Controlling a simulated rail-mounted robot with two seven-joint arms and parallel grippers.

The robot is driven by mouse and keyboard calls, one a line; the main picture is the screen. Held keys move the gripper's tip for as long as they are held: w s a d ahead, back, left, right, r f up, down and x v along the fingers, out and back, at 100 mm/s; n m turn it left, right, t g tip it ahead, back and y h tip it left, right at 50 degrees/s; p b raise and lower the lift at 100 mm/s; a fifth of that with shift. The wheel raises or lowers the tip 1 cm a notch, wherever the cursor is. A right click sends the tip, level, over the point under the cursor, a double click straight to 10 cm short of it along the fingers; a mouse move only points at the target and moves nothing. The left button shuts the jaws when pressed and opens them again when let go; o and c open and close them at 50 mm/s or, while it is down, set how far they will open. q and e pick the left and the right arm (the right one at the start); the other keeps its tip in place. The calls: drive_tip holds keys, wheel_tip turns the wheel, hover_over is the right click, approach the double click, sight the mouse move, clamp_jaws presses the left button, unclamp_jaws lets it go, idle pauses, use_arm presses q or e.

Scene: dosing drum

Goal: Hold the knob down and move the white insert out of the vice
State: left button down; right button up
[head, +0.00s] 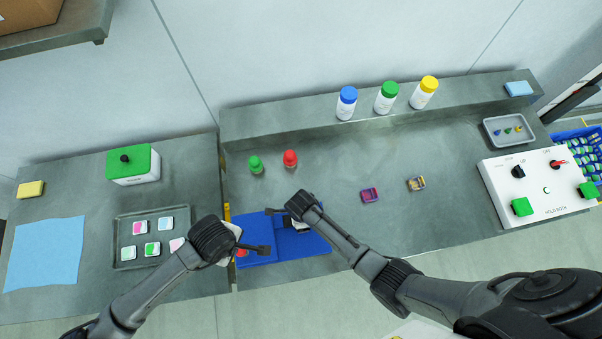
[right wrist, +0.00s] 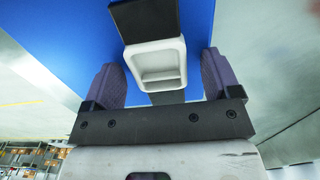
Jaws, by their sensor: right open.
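The blue vice (head: 259,229) lies at the front edge of the middle bench. A red knob (head: 241,253) shows at its left end, partly hidden beneath my left gripper (head: 243,250), which is at the knob. Whether its fingers are closed or touching the knob is not clear. My right gripper (head: 300,220) is over the right part of the vice. In the right wrist view the white insert (right wrist: 157,64), a small hollow box, sits between the open fingers of my right gripper (right wrist: 160,80), with gaps at both sides. A dark jaw (right wrist: 145,18) adjoins the insert.
Two small patterned items (head: 370,195) (head: 416,184) lie to the right. A tray (head: 123,258) with several tiles is left. A control box (head: 535,190) stands at far right.

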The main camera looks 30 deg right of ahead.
drive_tip(key=shift+c, duration=0.3)
drive_tip(key=c, duration=0.9)
drive_tip(key=shift+c, duration=0.3)
idle(0.8)
